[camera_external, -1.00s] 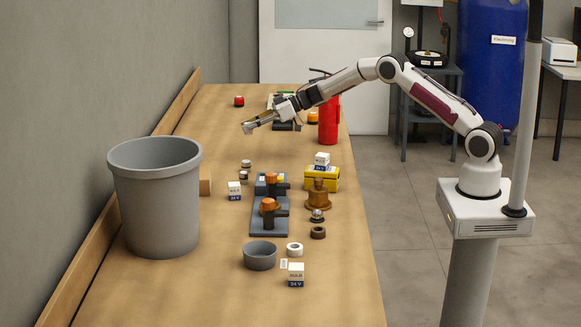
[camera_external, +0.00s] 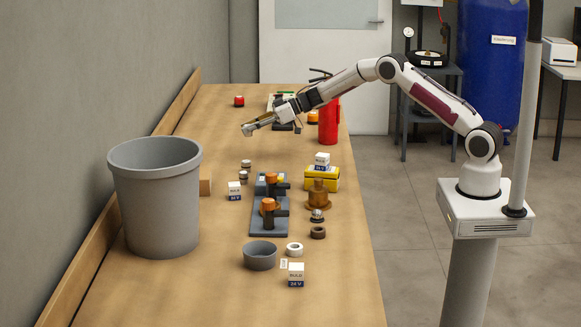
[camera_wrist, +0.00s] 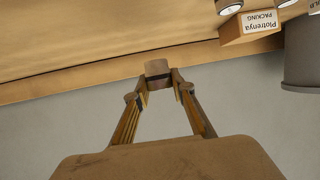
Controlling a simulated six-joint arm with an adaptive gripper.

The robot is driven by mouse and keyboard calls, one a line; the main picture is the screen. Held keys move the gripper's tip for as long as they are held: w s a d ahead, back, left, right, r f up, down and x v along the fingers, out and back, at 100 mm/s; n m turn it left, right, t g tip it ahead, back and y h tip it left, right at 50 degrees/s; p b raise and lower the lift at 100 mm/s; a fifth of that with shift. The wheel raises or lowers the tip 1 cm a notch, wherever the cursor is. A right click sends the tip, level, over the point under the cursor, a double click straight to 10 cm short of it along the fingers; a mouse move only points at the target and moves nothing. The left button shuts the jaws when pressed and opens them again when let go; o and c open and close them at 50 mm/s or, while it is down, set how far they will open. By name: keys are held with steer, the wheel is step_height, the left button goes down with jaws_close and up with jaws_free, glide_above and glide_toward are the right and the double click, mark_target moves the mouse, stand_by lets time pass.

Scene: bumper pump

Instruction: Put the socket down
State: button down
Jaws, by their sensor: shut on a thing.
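My gripper (camera_external: 250,128) is shut on a small, short cylinder, which I take to be the socket. It is held in the air above the far half of the bench. In the wrist view the socket (camera_wrist: 158,70) is brownish with a dark band at its lower edge. It sits between the two fingertips of my gripper (camera_wrist: 159,84), and the fingers hide part of its sides. In the external view it is too small to tell its details.
A grey bin (camera_external: 158,200) stands at the left edge of the bench (camera_external: 200,290). Grey fixtures with orange-topped parts (camera_external: 269,205), a yellow box (camera_external: 322,180) and a grey bowl (camera_external: 260,256) stand nearer. A red extinguisher (camera_external: 328,122) is at the right. Bench left of my gripper is clear.

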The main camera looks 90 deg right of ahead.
steer(key=shift+f, duration=2.55)
steer(key=shift+f, duration=1.85)
steer(key=shift+f, duration=0.2)
steer(key=c, duration=1.7)
jaws_free()
steer(key=shift+r, duration=0.2)
steer(key=shift+v, duration=6)
